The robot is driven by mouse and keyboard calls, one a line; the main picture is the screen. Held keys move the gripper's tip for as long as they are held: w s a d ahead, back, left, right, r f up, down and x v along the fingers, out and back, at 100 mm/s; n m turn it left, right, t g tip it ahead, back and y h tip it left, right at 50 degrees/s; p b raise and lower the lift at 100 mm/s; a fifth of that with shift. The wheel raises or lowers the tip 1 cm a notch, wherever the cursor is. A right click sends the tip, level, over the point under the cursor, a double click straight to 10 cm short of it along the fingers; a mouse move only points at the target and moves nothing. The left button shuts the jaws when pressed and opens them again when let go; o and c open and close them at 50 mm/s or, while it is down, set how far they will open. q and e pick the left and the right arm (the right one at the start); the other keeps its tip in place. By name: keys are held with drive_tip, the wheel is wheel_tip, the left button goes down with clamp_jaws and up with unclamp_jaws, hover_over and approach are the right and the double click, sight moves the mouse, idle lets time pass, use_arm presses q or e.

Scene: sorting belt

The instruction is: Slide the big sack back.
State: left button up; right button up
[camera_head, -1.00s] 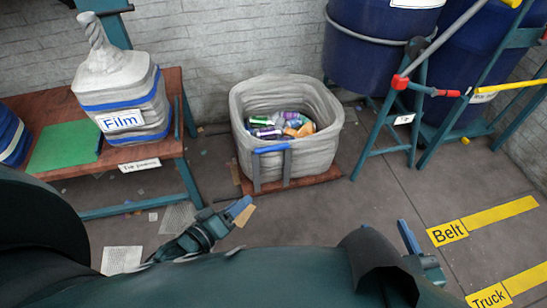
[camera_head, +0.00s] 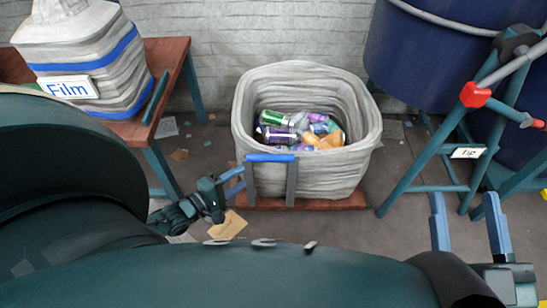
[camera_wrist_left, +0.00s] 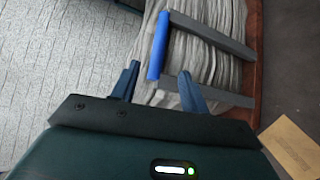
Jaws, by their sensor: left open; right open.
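The big sack (camera_head: 345,172) is a grey, open-topped bag in the middle of the head view, upright on a reddish-brown board (camera_head: 330,201). It holds several cans and bottles. A blue handle bar (camera_head: 271,157) on two grey arms juts from its front; it also shows in the left wrist view (camera_wrist_left: 158,48). My left gripper (camera_head: 236,181) is open and empty, just left of and below the handle. In the left wrist view its fingers (camera_wrist_left: 157,80) point at the handle, apart from it. My right gripper (camera_head: 464,206) is open and empty at the lower right, away from the sack.
A table (camera_head: 170,67) on the left bears a grey sack labelled "Film" (camera_head: 115,72). A blue drum (camera_head: 435,60) and a teal stand with a "Tip" label (camera_head: 467,152) stand to the right. A brick wall is behind the sack. Paper scraps lie on the floor.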

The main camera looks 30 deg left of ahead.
use_arm(q)
drive_tip(key=shift+b+x, duration=2.3)
drive_tip(key=shift+x, duration=3.6)
use_arm(e)
wheel_tip(320, 180, up, 6)
drive_tip(key=n+t+y, duration=0.1)
drive_tip(key=n+y, duration=0.5)
drive_tip(key=shift+d, duration=0.3)
use_arm(q)
clamp_jaws()
